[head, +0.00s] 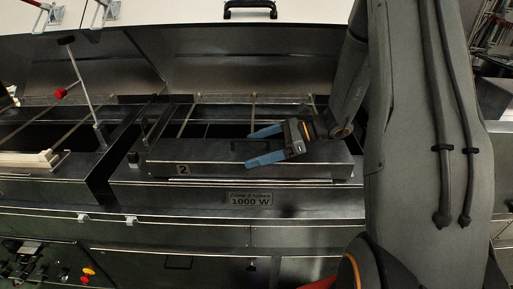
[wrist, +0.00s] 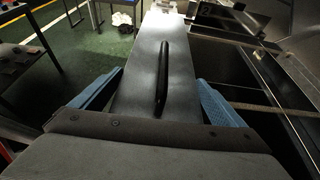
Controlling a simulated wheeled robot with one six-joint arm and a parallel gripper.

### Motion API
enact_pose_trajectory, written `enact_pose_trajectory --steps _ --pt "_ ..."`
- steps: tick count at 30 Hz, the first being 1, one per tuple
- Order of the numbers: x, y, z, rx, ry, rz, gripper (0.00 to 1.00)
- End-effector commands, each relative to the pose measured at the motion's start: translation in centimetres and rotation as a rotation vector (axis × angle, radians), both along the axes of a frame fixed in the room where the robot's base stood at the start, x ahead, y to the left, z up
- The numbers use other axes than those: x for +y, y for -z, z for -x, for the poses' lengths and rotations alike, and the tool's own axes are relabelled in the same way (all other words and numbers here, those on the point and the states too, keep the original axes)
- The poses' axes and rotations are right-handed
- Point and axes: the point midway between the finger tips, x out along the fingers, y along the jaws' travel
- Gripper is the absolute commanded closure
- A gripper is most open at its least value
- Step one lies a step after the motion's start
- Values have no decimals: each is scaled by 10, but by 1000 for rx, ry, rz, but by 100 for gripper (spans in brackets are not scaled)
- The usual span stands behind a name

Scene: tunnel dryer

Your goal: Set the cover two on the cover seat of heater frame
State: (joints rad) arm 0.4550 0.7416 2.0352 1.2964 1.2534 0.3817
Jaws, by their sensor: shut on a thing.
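Cover two (head: 215,168) is a long grey metal cover with a "2" label at its left end and a black handle. It lies lengthwise, left to right, over the front part of the heater frame (head: 330,205). My gripper (head: 249,148) is shut on the cover, its blue fingers on either side of the handle in the head view. In the wrist view the cover (wrist: 140,65) runs away from me between the blue fingers, with the black handle (wrist: 162,80) along its middle. The cover hides the seat beneath, so I cannot tell whether it touches.
A plate (head: 250,198) reading 1000 W is on the frame front. Behind the cover is an open dark bay with rods. At left stand a rod with a red knob (head: 60,93) and a pale block (head: 28,159). A raised lid with a black handle (head: 250,8) is above.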

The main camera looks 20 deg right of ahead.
Motion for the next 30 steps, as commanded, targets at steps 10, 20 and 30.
enact_pose_trajectory --steps 10,20,30 --pt "0 4 0 -2 -1 -1 47" --pt "0 11 0 -1 0 0 0" --pt "0 4 0 -2 -1 1 0"
